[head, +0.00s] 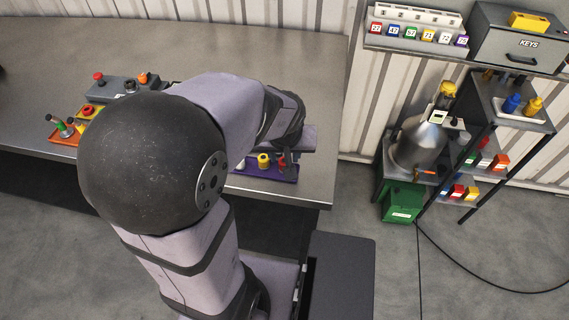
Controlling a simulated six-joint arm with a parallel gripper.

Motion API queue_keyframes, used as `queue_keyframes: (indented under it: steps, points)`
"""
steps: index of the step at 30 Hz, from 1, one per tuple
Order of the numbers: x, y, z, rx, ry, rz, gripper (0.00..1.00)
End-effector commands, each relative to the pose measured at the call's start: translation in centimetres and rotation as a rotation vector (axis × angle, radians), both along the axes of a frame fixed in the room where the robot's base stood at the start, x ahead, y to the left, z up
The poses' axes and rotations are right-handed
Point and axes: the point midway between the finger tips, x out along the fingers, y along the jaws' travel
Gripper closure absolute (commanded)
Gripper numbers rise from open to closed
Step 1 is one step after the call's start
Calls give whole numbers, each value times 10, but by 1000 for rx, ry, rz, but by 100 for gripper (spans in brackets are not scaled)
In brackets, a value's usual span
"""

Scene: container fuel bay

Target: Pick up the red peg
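My gripper (284,152) is at the end of my arm, over the right part of the steel bench, pointing down at a purple tray (262,174). A small dark red piece (283,162) shows at the tray's right end, right by my gripper. It may be the red peg, but it is partly covered. A yellow peg (263,160) stands left of it on the tray.
An orange block (66,136) with a green-topped piece sits at the bench's left. The bench (250,50) is clear behind my arm and ends right of the tray. Shelves with a metal canister (420,143) and a key box (519,45) stand at the right.

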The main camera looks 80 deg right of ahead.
Motion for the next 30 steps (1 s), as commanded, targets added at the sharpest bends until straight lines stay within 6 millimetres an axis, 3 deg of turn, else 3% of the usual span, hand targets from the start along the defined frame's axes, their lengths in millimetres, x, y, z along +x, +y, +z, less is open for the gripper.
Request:
queue_keyframes:
  steps: [11, 24, 30]
  points:
    - [1, -5, -12, 2, 0, -1, 66]
    - [4, -22, -51, 3, -1, -1, 66]
    - [5, -25, -57, 1, 1, 0, 66]
